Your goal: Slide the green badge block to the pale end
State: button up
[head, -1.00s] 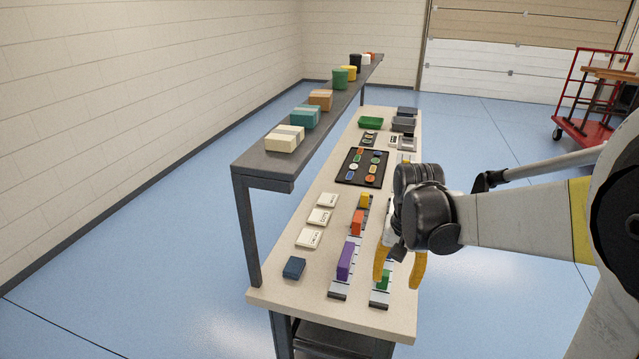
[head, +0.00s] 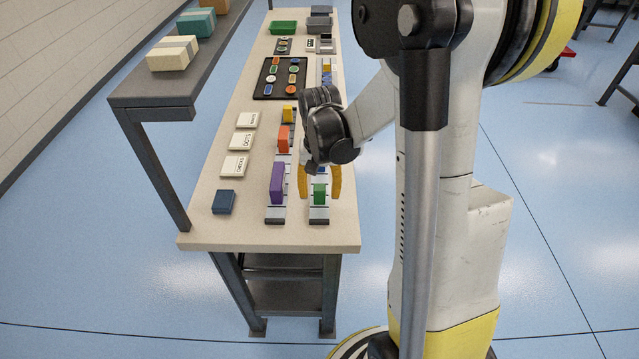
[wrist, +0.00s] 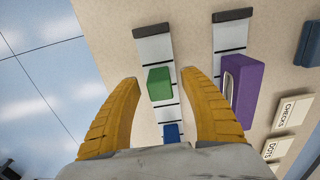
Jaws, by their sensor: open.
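The green badge block (head: 319,194) sits on the right-hand rail (head: 319,213), near its front end. In the wrist view the green block (wrist: 159,85) lies between and slightly past the fingertips, with small gaps at both sides. My gripper (wrist: 159,77) is open, its yellow fingers straddling the rail; it also shows in the head view (head: 320,196). The rail (wrist: 154,50) has pale segments with dark cross lines and a dark end stop beyond the block. A blue block (wrist: 171,132) sits on the same rail, closer to the palm.
A parallel rail holds a purple block (head: 277,183), an orange block (head: 284,139) and a yellow block (head: 289,113). White label tiles (head: 235,166) and a dark blue block (head: 223,202) lie left. A black tray (head: 280,78) of badges stands farther back.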

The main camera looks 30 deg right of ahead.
aim_at(319, 214)
jog(key=shift+f, duration=0.45)
jog(key=shift+c, duration=0.5)
grip_shut()
jog(key=shift+s+a, duration=0.6)
jog(key=shift+s, duration=0.25)
jog(key=shift+s+a, duration=0.55)
jog(key=shift+s, duration=0.25)
